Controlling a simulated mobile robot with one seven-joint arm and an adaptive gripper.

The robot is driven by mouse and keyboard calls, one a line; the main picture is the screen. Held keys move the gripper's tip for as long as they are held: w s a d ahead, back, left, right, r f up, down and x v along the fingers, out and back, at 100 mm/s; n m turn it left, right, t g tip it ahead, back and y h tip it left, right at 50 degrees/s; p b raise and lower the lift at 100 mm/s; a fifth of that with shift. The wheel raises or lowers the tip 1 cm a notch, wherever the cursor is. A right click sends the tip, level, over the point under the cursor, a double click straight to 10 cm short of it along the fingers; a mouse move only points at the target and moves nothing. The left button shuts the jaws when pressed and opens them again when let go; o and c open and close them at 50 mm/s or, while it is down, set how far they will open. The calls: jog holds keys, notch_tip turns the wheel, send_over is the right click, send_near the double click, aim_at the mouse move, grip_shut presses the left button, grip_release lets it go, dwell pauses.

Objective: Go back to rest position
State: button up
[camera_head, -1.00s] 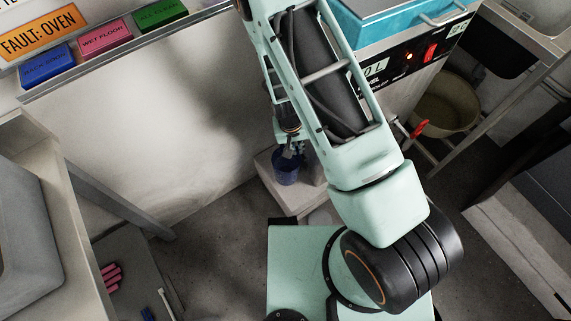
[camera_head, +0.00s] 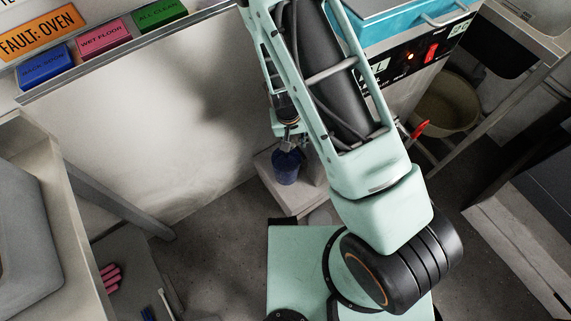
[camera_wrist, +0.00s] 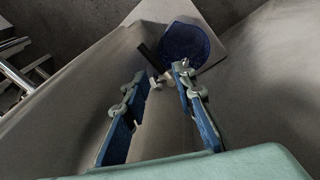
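My gripper (camera_wrist: 160,78) is open in the wrist view, with its two blue-padded fingers apart and nothing between them. In the head view my gripper (camera_head: 288,143) is small and partly hidden by my arm, just above a dark blue cup (camera_head: 286,170). The cup stands on a pale block (camera_head: 280,196) by the wall. In the wrist view the cup (camera_wrist: 185,46) lies beyond the fingertips, apart from them as far as I can tell. A dark stick-like piece (camera_wrist: 151,57) shows beside the cup; I cannot tell what it is.
The oven unit (camera_head: 395,65) with a teal top and lit panel stands behind my arm at the right. A beige bucket (camera_head: 450,101) is right of it. Coloured sign blocks (camera_head: 105,38) line the shelf at upper left. A grey table leg (camera_head: 118,200) stands at left.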

notch_tip(320, 180, up, 8)
jog(key=a, duration=0.1)
jog(key=shift+s+f, duration=0.25)
jog(key=shift+s, duration=0.2)
